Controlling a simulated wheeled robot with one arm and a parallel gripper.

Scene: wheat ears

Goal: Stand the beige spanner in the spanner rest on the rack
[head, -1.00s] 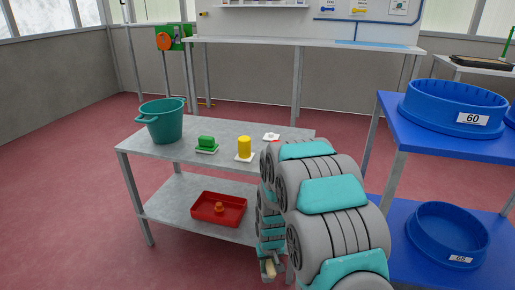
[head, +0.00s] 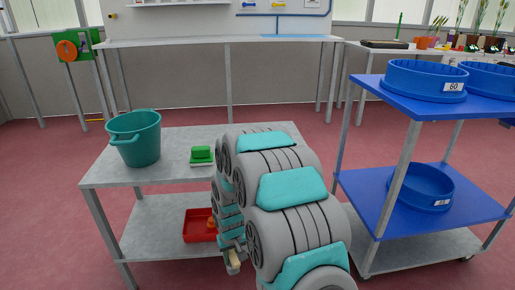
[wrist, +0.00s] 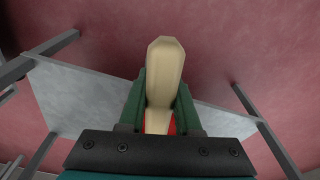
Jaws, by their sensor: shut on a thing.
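The beige spanner (wrist: 165,70) is held between the green fingers of my gripper (wrist: 162,105), with its broad end pointing away in the wrist view. In the head view a small beige end (head: 233,260) shows below my arm, in front of the grey table; most of the gripper is hidden there. My gripper is shut on the spanner. I cannot make out a spanner rest or say which stand is the rack; a blue and a yellow spanner shape (head: 279,4) show on the back wall panel.
A grey two-shelf table (head: 180,178) bears a green bucket (head: 136,140) and a green block (head: 201,155); a red tray (head: 199,237) is on its lower shelf. A blue trolley (head: 440,108) with blue basins stands at right. Red floor is free between them.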

